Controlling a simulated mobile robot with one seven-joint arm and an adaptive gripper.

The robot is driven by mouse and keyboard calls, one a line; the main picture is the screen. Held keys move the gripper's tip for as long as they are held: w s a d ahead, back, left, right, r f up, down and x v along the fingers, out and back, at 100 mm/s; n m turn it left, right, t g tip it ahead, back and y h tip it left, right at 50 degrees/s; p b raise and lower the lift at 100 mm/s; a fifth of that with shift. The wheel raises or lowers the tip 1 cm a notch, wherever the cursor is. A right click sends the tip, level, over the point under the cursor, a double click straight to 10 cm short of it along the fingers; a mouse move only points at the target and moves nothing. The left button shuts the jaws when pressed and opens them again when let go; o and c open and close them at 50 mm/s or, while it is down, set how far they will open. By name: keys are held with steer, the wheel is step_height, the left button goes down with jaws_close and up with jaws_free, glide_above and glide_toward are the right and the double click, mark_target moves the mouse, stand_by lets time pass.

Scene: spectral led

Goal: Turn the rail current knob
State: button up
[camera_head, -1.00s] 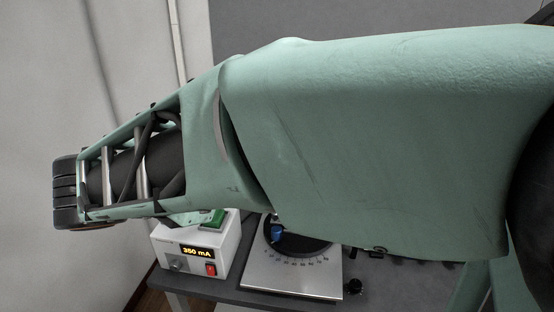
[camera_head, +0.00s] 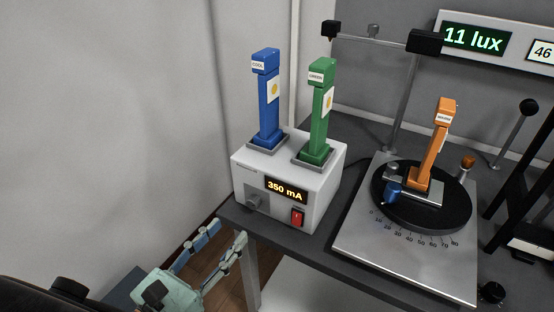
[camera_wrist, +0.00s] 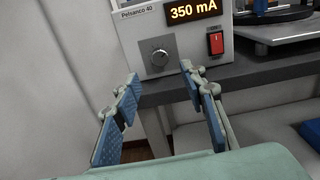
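The rail current knob (camera_head: 254,202) is a small grey dial on the front of the white power supply box (camera_head: 325,190). In the wrist view the knob (camera_wrist: 160,57) has a pale pointer mark and sits left of the red rocker switch (camera_wrist: 215,42). The display (camera_head: 286,190) above reads 350 mA. My gripper (camera_head: 225,231) is open and empty, low in front of the box at its left. In the wrist view its blue-padded fingers (camera_wrist: 160,73) are spread, with the knob between and beyond the tips. They look apart from the knob.
Blue (camera_head: 268,105) and green (camera_head: 320,115) LED modules stand on the box. An orange module (camera_head: 434,150) stands on a round black turntable (camera_head: 450,210) at right. The dark table edge (camera_head: 300,246) runs below the box. The readout behind (camera_head: 474,39) shows 11 lux.

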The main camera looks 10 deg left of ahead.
mark_target(251, 206)
steer(key=b+x, duration=0.1)
steer(key=x, duration=0.7)
steer(key=shift+w+d, duration=0.1)
steer(key=shift+w, duration=0.05)
jaws_close()
steer(key=m, duration=0.3)
steer(key=shift+f+m, duration=0.1)
steer(key=shift+m, duration=0.2)
steer(key=shift+m+b, duration=0.6)
steer(key=shift+m, duration=1.2)
